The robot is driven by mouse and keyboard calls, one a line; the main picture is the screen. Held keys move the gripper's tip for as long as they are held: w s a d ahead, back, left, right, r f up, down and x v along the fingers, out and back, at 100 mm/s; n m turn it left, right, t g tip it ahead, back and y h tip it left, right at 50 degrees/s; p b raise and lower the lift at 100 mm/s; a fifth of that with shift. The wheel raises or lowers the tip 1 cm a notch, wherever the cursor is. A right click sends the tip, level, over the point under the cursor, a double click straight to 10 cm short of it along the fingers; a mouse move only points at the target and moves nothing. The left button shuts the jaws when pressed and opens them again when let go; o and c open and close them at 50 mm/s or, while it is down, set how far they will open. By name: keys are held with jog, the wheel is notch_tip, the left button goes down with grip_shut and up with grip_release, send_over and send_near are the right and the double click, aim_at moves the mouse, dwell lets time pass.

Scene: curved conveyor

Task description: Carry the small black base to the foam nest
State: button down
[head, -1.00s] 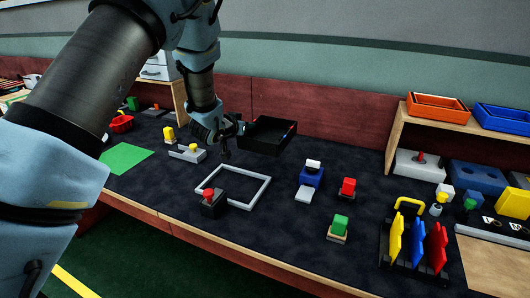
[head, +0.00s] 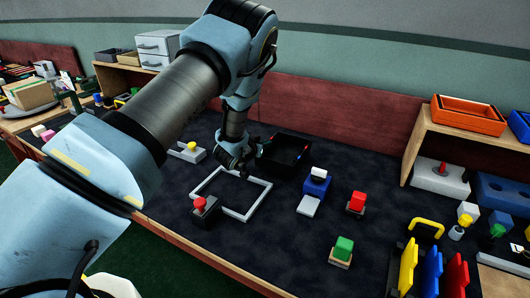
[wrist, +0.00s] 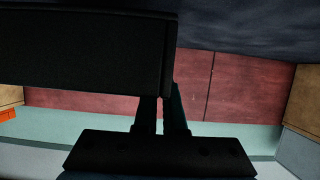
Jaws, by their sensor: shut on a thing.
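A black open-topped box (head: 285,153), which I take for the small black base, is near the back of the dark table. My gripper (head: 250,162) is at its left side. In the wrist view the black base (wrist: 80,50) fills the upper left as a big dark slab. My gripper (wrist: 168,100) is shut on its end wall there, and the dark fingers blend with it. Whether the base touches the table I cannot tell. A blue slab with dark recesses (head: 500,188) at the right may be the foam nest; I cannot be sure.
A light rectangular frame (head: 265,200) lies in front of my gripper, with a red-topped block (head: 204,212) at its near corner. A blue block (head: 317,186), a red block (head: 356,202) and a green block (head: 342,250) stand to the right. A wooden shelf (head: 411,150) stands at the right.

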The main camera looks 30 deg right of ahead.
jog(key=shift+f+p, duration=0.4)
jog(key=shift+f, duration=1.45)
jog(key=shift+f, duration=0.15)
jog(key=c, duration=1)
grip_release()
jog(key=shift+a, duration=0.1)
